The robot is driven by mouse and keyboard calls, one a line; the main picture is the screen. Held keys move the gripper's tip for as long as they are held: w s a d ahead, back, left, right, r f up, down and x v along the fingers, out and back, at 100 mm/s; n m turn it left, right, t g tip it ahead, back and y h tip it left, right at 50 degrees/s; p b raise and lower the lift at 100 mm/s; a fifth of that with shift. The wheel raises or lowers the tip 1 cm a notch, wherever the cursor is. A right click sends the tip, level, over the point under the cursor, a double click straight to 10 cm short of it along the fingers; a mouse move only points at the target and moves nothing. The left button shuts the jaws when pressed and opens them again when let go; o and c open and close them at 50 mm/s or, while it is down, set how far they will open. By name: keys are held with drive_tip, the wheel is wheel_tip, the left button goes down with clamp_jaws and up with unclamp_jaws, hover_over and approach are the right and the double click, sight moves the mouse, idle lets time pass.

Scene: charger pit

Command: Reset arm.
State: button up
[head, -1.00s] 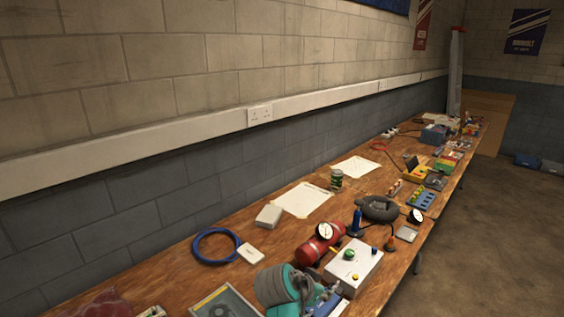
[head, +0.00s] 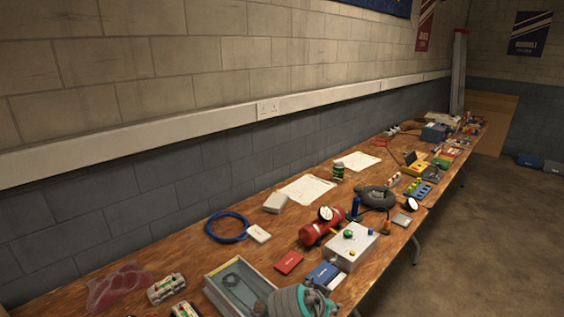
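My gripper is not in view. A grey and teal rounded part at the bottom centre of the head view (head: 300,301) looks like a link of my arm, over the front of the bench. Its lower part is cut off by the picture edge. I cannot see where the gripper's fingers are or whether they hold anything.
A long wooden bench (head: 185,262) runs along the wall. Near my arm stand a grey tray (head: 213,288), a red box (head: 289,262), a blue box (head: 324,274), a white control box (head: 351,246) and a red tank (head: 322,227). Open floor (head: 480,235) lies right.

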drive_tip(key=s+d+f+n+t+y, duration=0.2)
drive_tip(key=s+d+f+n, duration=0.2)
drive_tip(key=s+f, duration=0.8)
drive_tip(key=s+d+f+n+t+y, duration=0.1)
drive_tip(key=s+f+n+t+y, duration=0.3)
drive_tip(key=s, duration=0.7)
drive_tip(key=s+f+v, duration=0.1)
drive_tip(key=f+v, duration=0.2)
drive_tip(key=v, duration=1.2)
drive_tip(key=s+d+r+t, duration=0.1)
drive_tip(key=s+r+t, duration=0.1)
drive_tip(key=s+r, duration=1)
drive_tip(key=shift+s+d+r, duration=0.15)
drive_tip(key=shift+s+r, duration=0.15)
